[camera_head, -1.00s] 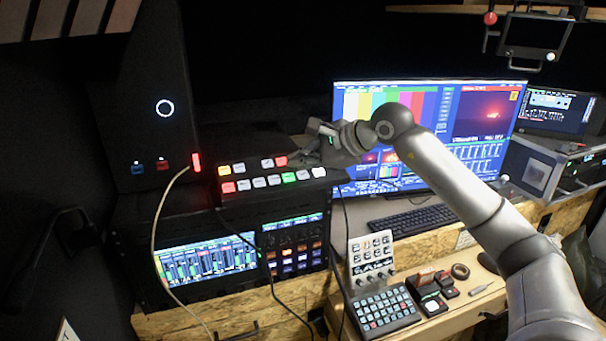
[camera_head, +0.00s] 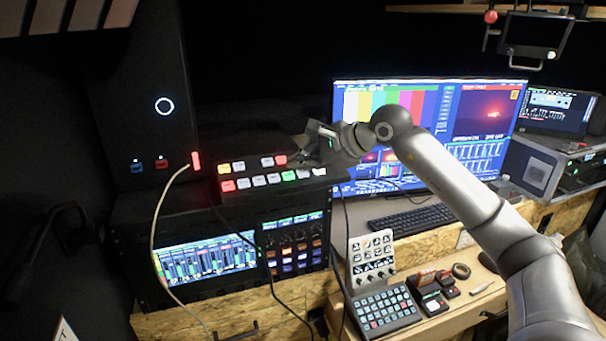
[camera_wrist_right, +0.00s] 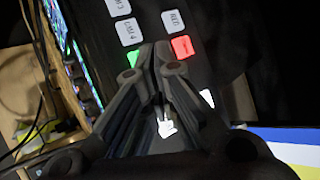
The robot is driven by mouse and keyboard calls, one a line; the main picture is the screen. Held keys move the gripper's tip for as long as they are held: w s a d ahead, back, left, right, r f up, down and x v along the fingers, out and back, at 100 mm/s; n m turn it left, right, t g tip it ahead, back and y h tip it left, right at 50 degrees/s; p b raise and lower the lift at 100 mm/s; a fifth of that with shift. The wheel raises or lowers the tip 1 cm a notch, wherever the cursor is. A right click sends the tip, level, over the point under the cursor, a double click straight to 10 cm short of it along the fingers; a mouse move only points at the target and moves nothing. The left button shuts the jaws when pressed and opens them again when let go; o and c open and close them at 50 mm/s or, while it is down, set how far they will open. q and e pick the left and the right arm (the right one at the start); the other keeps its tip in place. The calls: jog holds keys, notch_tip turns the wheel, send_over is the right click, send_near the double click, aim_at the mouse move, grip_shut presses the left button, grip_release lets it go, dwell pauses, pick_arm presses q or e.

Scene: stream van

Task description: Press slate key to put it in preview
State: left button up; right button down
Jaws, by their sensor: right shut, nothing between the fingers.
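The switcher panel (camera_head: 260,197) is a black box with two rows of keys, left of the monitor. In its front row a green-lit key (camera_head: 288,175) has white keys to its right. The back row holds white keys, a yellow one and a red-lit key (camera_head: 281,160). I cannot read which key is slate. My right gripper (camera_head: 304,160) is shut and empty at the panel's right end; contact cannot be told. In the right wrist view its fingertips (camera_wrist_right: 155,62) lie between the green key (camera_wrist_right: 133,57) and the red key (camera_wrist_right: 183,46). The fingers partly hide a white key (camera_wrist_right: 166,123).
The monitor (camera_head: 385,105) shows colour bars in its left pane and a sunset in its right pane. A keyboard (camera_head: 412,222), a keypad (camera_head: 382,308) and small devices stand on the wooden desk. A pale cable (camera_head: 153,235) hangs at the left.

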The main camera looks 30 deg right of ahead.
jog(key=shift+f+b, duration=0.35)
jog(key=shift+f, duration=0.05)
dwell(0.6)
dwell(0.3)
jog(key=shift+s+r+p, duration=0.15)
jog(key=shift+r+p, duration=0.35)
jog(key=shift+r, duration=0.35)
jog(key=r+p, duration=0.1)
jog(key=r, duration=0.1)
jog(key=s+r+p, duration=0.1)
jog(key=r+p, duration=0.1)
jog(key=r, duration=0.1)
jog(key=shift+a, duration=0.15)
jog(key=shift+f, duration=0.1)
dwell(0.5)
